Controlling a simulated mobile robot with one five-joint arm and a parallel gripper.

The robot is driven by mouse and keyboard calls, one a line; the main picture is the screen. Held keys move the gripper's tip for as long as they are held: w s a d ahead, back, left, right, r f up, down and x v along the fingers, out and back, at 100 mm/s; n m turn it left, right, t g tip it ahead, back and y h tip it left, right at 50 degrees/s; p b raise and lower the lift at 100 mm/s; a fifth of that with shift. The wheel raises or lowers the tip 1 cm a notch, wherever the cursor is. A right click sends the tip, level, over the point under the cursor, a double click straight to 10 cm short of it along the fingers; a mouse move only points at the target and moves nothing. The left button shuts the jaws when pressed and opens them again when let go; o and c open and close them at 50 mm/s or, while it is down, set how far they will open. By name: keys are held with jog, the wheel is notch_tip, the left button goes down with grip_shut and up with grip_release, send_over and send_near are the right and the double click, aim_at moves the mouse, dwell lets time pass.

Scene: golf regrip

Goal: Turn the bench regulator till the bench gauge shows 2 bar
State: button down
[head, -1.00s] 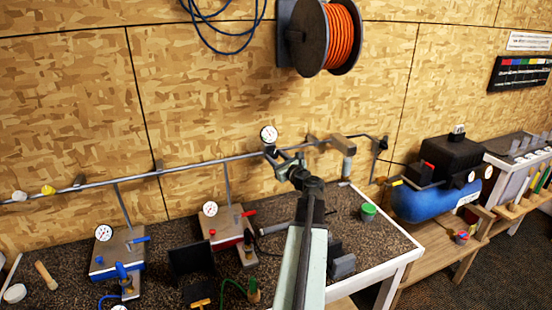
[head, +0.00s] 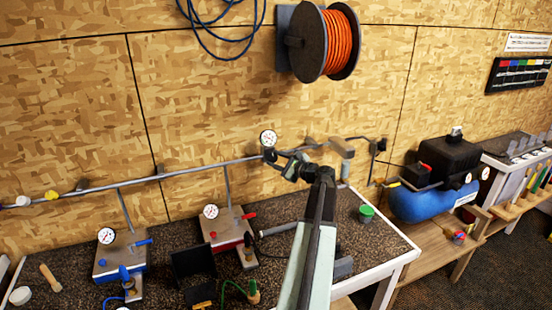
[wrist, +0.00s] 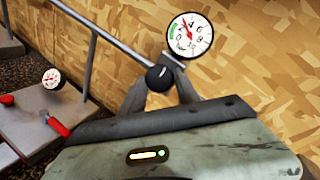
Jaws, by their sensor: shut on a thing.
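The bench gauge (wrist: 189,36) is a round white dial on the pipe, with a green band at its upper left. Its red needle points up and slightly left, near the 4; the exact reading is too small to tell. The gauge also shows in the head view (head: 268,138). The bench regulator's round black knob (wrist: 159,77) sits just below the gauge. My gripper (wrist: 160,88) is shut on the knob, one finger on each side. In the head view my gripper (head: 287,166) is at the pipe, and the knob is mostly hidden.
Two smaller stations with gauges (head: 106,236) (head: 211,211) stand on the speckled bench to the left. A green-lidded jar (head: 366,213) is at the bench's right. A blue compressor (head: 425,203) stands beyond. An orange hose reel (head: 322,42) hangs above.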

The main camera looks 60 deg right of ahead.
jog(key=shift+n+y, duration=0.3)
jog(key=shift+n, duration=0.3)
jog(key=c, duration=0.9)
grip_release()
jog(key=p+v, duration=0.1)
jog(key=v, duration=0.7)
jog(key=shift+w+r, duration=0.1)
jog(key=shift+w, duration=0.05)
